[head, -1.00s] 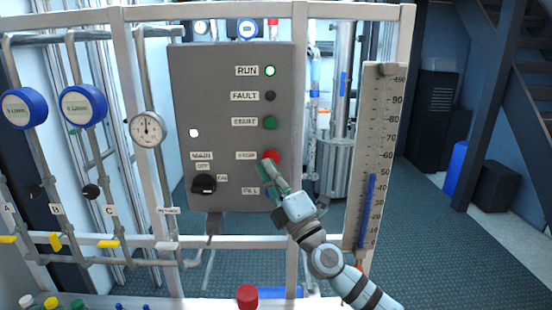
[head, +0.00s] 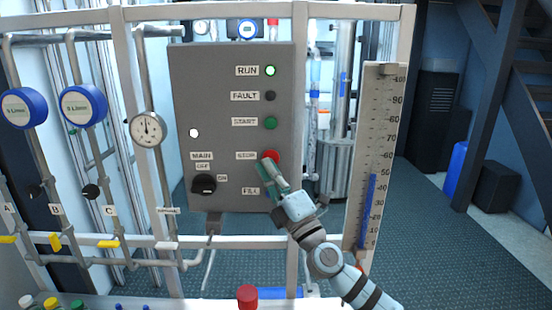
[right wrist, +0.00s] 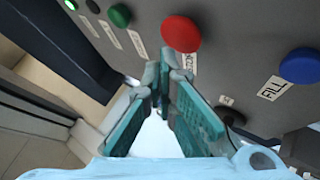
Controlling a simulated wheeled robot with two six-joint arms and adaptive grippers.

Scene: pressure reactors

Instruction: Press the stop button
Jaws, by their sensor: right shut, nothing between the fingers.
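The red stop button (head: 270,157) is on the grey control panel (head: 225,100), beside a label that reads STOP. In the right wrist view the red button (right wrist: 181,33) stands out from the panel just beyond my fingertips. My right gripper (head: 266,166) is shut and empty, with its fingertips at the lower edge of the stop button in the head view. In the right wrist view the gripper (right wrist: 162,68) points at the panel beside the red button. I cannot tell whether the tips touch the button. My left gripper is not in view.
The green start button (head: 270,122) is above the stop button, with the fault lamp (head: 270,96) and lit run lamp (head: 270,71) higher up. A blue button (right wrist: 301,66) marked FILL is close by. The main switch (head: 204,184) is at lower left. A scale board (head: 376,150) stands to the right.

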